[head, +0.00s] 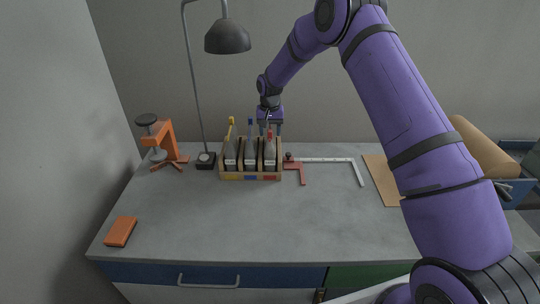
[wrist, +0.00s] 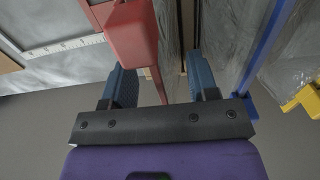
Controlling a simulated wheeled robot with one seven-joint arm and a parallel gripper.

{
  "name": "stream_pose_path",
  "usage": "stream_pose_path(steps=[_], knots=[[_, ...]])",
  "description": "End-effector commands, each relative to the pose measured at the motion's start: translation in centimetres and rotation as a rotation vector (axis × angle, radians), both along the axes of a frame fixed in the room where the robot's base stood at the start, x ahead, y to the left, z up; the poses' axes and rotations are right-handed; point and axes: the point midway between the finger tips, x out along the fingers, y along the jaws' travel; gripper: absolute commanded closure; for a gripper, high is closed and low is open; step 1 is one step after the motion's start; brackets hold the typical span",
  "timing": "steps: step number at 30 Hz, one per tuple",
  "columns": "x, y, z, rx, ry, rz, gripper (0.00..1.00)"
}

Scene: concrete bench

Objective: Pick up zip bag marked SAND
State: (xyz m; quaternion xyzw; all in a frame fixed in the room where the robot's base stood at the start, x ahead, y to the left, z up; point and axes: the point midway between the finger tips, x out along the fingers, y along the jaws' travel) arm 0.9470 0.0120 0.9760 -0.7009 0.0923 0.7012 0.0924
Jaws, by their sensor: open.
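Three greyish clear bags with pale labels stand upright in a wooden rack (head: 224,172). They are a left bag with a yellow top (head: 231,155), a middle bag with a blue top (head: 250,155) and a right bag with a red top (head: 270,156). The lettering is too small to read, so I cannot tell which says SAND. My gripper (head: 270,131) points down at the rack's right end, by the red-topped bag. In the wrist view my open gripper (wrist: 158,65) has a red part (wrist: 130,38) reaching between its fingers; I cannot tell whether they touch.
A lamp (head: 228,38) and an orange clamp-like stand (head: 163,140) are left of the rack. A red-and-silver measuring tool (head: 325,160) lies to its right, then a brown board (head: 381,180). An orange block (head: 121,231) lies front left. The bench's front middle is clear.

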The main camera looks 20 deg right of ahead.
Motion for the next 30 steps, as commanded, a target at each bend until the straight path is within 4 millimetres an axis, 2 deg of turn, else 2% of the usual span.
stream_pose_path(steps=[4,11,24,30], knots=[[0.0,0.0,0.0,0.0,-0.001,0.0,0.46],[0.0,0.0,0.1,0.0,0.0,0.0,0.99],[0.1,0.0,0.3,0.0,-0.002,0.0,1.0],[0.1,0.0,2.5,0.001,-0.005,0.0,1.0]])
